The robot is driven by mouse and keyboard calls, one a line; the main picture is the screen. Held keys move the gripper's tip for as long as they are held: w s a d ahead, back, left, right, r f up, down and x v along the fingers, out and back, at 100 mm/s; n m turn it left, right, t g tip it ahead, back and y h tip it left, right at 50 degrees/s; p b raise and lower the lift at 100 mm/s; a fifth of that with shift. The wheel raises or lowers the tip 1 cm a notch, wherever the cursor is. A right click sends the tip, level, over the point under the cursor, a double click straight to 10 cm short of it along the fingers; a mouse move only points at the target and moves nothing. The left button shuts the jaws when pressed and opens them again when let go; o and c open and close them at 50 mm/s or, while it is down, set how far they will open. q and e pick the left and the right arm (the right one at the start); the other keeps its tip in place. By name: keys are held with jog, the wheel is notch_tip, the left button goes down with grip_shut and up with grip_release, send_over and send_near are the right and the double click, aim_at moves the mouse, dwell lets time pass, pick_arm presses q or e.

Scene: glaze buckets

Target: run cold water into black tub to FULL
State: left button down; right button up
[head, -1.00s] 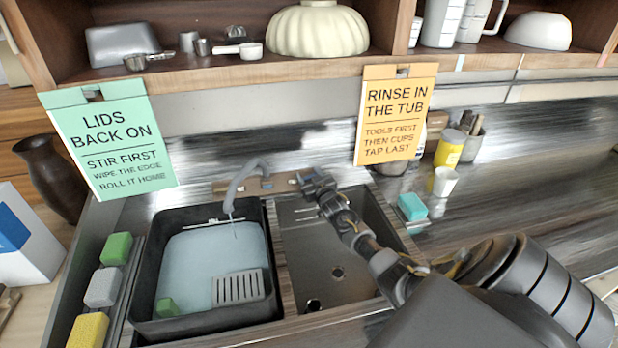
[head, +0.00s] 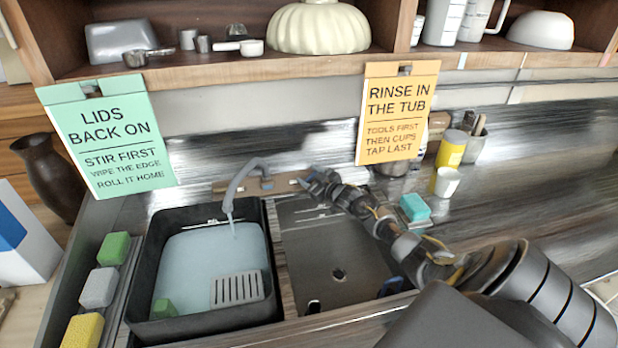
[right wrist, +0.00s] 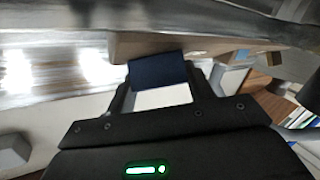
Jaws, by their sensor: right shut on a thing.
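The black tub (head: 139,275) sits in the left basin with pale blue water (head: 205,262) in it. A mark line with small lettering, too small to read, shows on its back wall above the water. The grey spout (head: 241,180) curves over the tub, and a thin stream (head: 233,230) runs from it into the water. My right gripper (head: 312,184) is at the right end of the tap's wooden base (head: 283,182). In the right wrist view it is shut on a dark blue tap handle (right wrist: 158,72). My left gripper is not in view.
A grey slotted piece (head: 237,289) and a green block (head: 163,308) are in the tub. Sponges (head: 98,287) line the left edge; a teal sponge (head: 414,207) and cups stand right. Two signs hang above.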

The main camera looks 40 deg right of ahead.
jog(key=shift+f, duration=0.1)
jog(key=o, duration=1)
jog(key=shift+s+a+r+b, duration=0.15)
jog(key=shift+s+b, duration=0.15)
jog(key=shift+s, duration=1.5)
jog(key=shift+s+r+b, duration=0.2)
jog(key=shift+s+b, duration=0.05)
jog(key=shift+s, duration=1.55)
jog(key=shift+s+a+r+b, duration=0.15)
jog(key=shift+s+b, duration=0.15)
jog(key=shift+s, duration=1.5)
jog(key=shift+d, duration=0.1)
